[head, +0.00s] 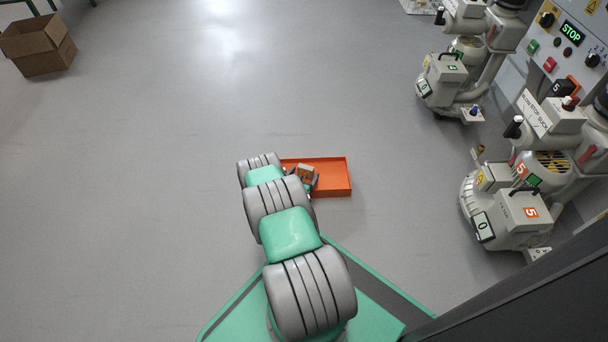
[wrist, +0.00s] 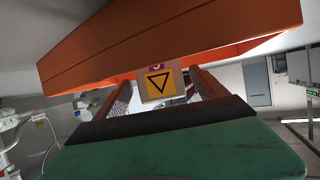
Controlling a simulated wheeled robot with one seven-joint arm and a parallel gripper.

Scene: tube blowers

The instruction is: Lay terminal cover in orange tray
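The orange tray (head: 333,178) lies on the floor near the middle of the head view, its left part hidden behind my arm. It also fills the top of the wrist view (wrist: 180,35). The terminal cover (head: 306,172), a small pale piece with a yellow warning triangle, shows at my gripper over the tray's left part. In the wrist view the cover (wrist: 158,84) sits between the two fingers. My gripper (head: 303,180) appears shut on it; finger contact is partly hidden. I cannot tell how high the cover is above the tray floor.
Blower machines (head: 512,205) and another blower (head: 450,80) stand on the right, beside a control panel (head: 568,40) reading STOP. An open cardboard box (head: 38,48) is at the far left. The grey floor around the tray is clear.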

